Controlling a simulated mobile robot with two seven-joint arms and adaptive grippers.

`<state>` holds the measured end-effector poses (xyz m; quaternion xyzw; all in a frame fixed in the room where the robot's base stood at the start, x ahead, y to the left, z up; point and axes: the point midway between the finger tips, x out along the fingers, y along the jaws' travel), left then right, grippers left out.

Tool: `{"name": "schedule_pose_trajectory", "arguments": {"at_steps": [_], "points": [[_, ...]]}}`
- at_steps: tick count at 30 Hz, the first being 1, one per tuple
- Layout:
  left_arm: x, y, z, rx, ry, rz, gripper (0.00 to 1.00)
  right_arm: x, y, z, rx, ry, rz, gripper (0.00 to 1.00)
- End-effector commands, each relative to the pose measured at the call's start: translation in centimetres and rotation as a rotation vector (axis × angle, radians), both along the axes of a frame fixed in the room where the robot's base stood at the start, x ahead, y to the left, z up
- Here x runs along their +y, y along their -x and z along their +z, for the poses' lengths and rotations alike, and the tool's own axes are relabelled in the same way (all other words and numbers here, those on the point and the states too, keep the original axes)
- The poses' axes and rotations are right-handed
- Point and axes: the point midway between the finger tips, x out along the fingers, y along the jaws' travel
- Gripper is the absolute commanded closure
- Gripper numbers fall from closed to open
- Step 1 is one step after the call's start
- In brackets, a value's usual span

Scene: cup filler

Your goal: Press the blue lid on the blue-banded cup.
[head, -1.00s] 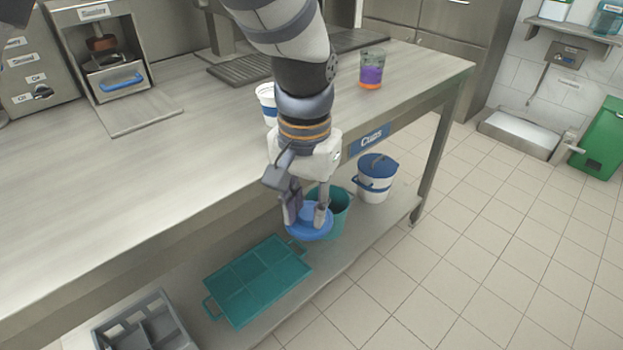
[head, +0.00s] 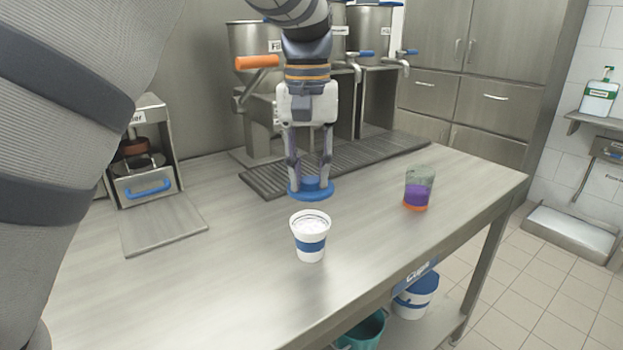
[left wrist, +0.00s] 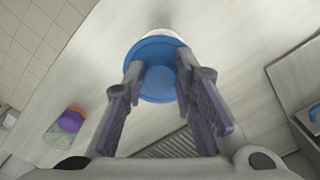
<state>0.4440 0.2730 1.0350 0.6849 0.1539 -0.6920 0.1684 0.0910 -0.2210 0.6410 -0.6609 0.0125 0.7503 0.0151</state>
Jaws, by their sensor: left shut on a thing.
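The blue-banded cup (head: 310,243) stands upright on the steel counter, white with a blue band, open at the top with whitish contents inside. My left gripper (head: 310,183) is shut on the knob of the round blue lid (head: 298,193) and holds it level, above and behind the cup in the head view. The lid and cup are apart there. In the left wrist view the lid (left wrist: 158,88) lies between the fingers and hides most of the cup; only a white edge (left wrist: 160,35) shows beyond it. My right gripper is not in view.
A clear cup with purple and orange contents (head: 418,190) stands to the right on the counter (head: 200,290). A dark drip grate (head: 265,180) and metal dispensers (head: 370,35) are behind. A machine with a blue handle (head: 145,185) stands left. Counter around the cup is clear.

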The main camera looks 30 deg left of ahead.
Motion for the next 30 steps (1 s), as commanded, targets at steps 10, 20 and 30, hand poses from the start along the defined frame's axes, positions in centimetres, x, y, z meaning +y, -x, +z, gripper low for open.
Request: {"name": "schedule_pose_trajectory", "arguments": {"at_steps": [10,20,30], "points": [[0.0,0.1,-1.7,0.002,0.0,-0.001,0.89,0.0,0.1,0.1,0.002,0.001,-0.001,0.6],[0.0,0.1,-5.6,0.0,0.0,-0.001,0.89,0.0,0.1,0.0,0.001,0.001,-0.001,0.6],[0.0,0.1,-6.6,-0.002,-0.001,-0.001,0.89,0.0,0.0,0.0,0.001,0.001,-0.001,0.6]]}}
